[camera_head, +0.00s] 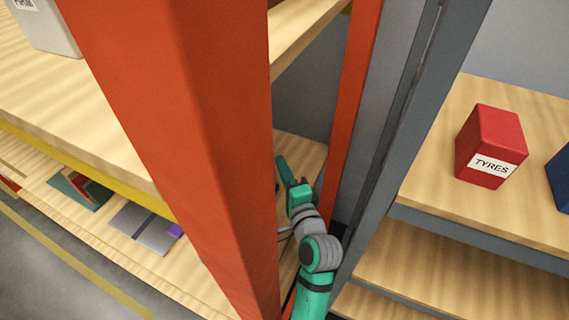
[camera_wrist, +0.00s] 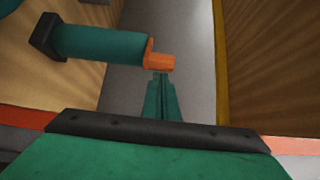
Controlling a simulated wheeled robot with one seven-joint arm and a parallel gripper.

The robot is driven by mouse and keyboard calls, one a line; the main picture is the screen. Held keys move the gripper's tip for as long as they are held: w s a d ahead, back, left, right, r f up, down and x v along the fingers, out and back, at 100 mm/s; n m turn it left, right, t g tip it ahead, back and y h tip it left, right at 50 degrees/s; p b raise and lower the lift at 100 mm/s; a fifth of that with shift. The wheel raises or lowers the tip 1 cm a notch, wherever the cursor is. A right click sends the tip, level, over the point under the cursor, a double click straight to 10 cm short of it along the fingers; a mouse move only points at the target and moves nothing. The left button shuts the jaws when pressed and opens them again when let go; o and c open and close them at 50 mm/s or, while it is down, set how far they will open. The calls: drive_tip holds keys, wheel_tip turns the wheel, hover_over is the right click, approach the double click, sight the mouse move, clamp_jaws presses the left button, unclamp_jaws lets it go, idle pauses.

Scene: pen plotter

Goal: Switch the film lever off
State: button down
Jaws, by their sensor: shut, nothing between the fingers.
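In the wrist view a teal cylinder (camera_wrist: 100,46) with a dark collar at its left end and an orange end piece (camera_wrist: 160,57) reaches across a wooden surface. I cannot tell for sure whether it is the film lever, and no label shows. My gripper (camera_wrist: 160,76) is shut and empty. Its tips are just below the orange end piece in the picture; whether they touch it is unclear. In the head view my gripper (camera_head: 281,162) is between two orange posts, above a wooden shelf. The lever cannot be made out there.
A wide orange post (camera_head: 185,130) stands left of my arm and a narrower orange post (camera_head: 352,90) right of it. A grey upright (camera_head: 410,120) is close by. A red TYRES box (camera_head: 490,145) stands on the right shelf. A grey flat item (camera_head: 145,228) lies on the lower left shelf.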

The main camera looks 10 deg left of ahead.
drive_tip(key=v, duration=1)
drive_tip(key=shift+a, duration=0.1)
